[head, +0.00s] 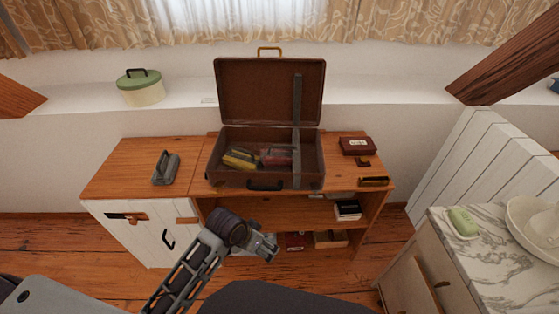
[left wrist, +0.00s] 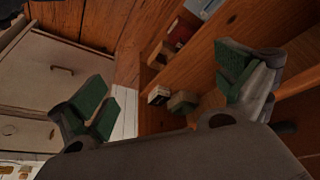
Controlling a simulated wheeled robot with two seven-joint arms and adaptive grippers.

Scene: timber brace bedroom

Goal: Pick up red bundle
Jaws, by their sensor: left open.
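The red bundle (head: 276,157) lies inside an open brown suitcase (head: 232,180) on the wooden cabinet top. A yellow bundle (head: 240,158) lies to its left in the same case. My left gripper (head: 270,248) is in front of the cabinet, below the top and well apart from the suitcase. It is open and empty; its green-padded fingers (left wrist: 165,92) are spread wide in the left wrist view. The red bundle does not show clearly in the left wrist view. My right gripper is not in view.
The suitcase lid stands up at the back, with a grey strap (head: 297,120) along its right side. A grey handled object (head: 166,168) lies left of the case. A dark red box (head: 356,146) lies to its right. Books (head: 347,210) stand on the open shelf below.

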